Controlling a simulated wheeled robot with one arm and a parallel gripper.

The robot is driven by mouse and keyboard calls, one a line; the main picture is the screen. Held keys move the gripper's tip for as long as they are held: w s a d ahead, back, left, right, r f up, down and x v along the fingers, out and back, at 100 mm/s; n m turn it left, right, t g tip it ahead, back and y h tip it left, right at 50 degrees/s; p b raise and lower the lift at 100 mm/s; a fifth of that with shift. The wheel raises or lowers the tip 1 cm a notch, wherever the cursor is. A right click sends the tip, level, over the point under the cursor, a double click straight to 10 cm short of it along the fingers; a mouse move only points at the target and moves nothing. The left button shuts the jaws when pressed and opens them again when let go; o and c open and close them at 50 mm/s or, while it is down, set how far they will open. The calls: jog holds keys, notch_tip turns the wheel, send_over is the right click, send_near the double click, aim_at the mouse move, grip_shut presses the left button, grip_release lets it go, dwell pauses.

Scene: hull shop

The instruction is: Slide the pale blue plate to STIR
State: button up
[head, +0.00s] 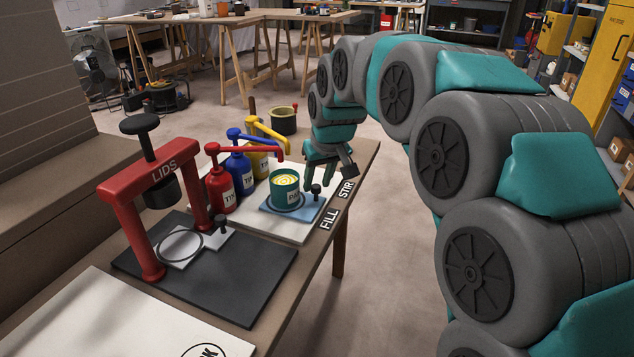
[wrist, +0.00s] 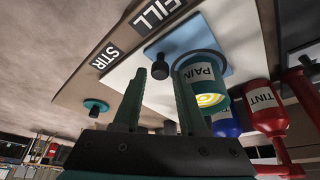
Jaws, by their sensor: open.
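The pale blue plate (head: 269,208) lies on a white board beside the FILL label (head: 329,219); it also shows in the wrist view (wrist: 185,33). An open teal paint can (head: 285,190) with pale yellow swirled paint stands on it. A black knob (head: 316,190) rises from the plate's right corner. The STIR label (head: 347,189) is farther along the table edge. My gripper (head: 328,175) is open and empty, low by the knob. In the wrist view the knob (wrist: 160,68) lines up between the fingertips (wrist: 159,74), seemingly just beyond them.
Red (head: 221,187), blue (head: 240,167) and yellow (head: 260,160) tint pumps stand left of the can; the red spout reaches toward it. A red LIDS press (head: 117,222) stands nearer on a dark mat. An olive pot (head: 283,121) stands at the far end.

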jog(key=shift+w+a+f, duration=0.1)
jog(key=shift+w+f, duration=0.05)
jog(key=shift+f, duration=0.4)
grip_shut()
dwell(1.0)
